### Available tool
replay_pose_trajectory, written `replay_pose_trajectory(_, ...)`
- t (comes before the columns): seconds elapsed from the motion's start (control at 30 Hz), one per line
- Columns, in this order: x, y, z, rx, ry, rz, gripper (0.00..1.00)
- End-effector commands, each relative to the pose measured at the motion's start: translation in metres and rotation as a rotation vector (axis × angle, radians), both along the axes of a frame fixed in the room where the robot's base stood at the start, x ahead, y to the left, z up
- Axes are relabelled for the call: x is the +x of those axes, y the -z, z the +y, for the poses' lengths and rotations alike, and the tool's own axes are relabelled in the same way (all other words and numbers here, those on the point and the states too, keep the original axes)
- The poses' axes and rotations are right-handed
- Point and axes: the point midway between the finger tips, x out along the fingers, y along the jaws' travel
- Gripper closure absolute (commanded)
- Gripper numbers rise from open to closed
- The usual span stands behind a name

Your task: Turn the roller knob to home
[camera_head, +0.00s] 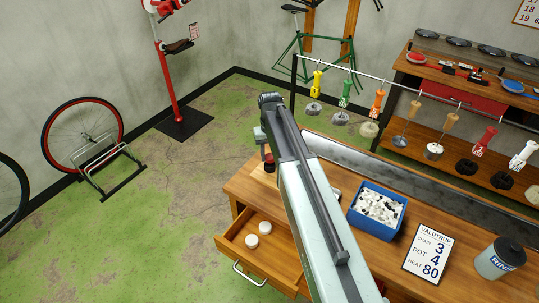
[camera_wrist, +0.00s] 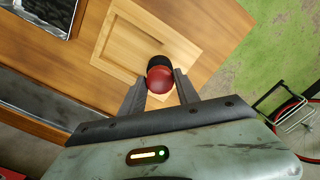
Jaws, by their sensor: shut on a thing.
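In the wrist view, a round red knob (camera_wrist: 160,80) with a black part (camera_wrist: 158,61) beyond it stands over a square wooden panel on the bench. My gripper (camera_wrist: 160,76) is shut on the red knob, one dark finger on each side of it. In the head view, a small red and black piece (camera_head: 269,162) shows at the bench's left end, partly behind my arm. My arm covers much of that area, and my fingers cannot be made out there. I cannot tell the knob's turn angle from any mark.
The bench drawer (camera_head: 250,258) is open, with two white pucks inside. Tools hang from a rail (camera_head: 385,80) behind.

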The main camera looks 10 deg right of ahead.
Motion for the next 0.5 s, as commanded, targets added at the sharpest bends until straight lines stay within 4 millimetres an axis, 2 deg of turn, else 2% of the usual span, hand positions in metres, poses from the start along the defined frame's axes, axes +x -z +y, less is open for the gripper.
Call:
replay_pose_trajectory(0.23, 0.0, 0.0, 0.0001, 0.0, -0.001, 0.0, 1.0)
replay_pose_trajectory(0.27, 0.0, 0.0, 0.0001, 0.0, -0.001, 0.0, 0.57)
replay_pose_trajectory(0.3, 0.0, 0.0, 0.0001, 0.0, -0.001, 0.0, 0.46)
replay_pose_trajectory(0.33, 0.0, 0.0, 0.0001, 0.0, -0.002, 0.0, 0.41)
replay_pose_trajectory(0.5, 0.0, 0.0, 0.0003, 0.0, -0.002, 0.0, 0.41)
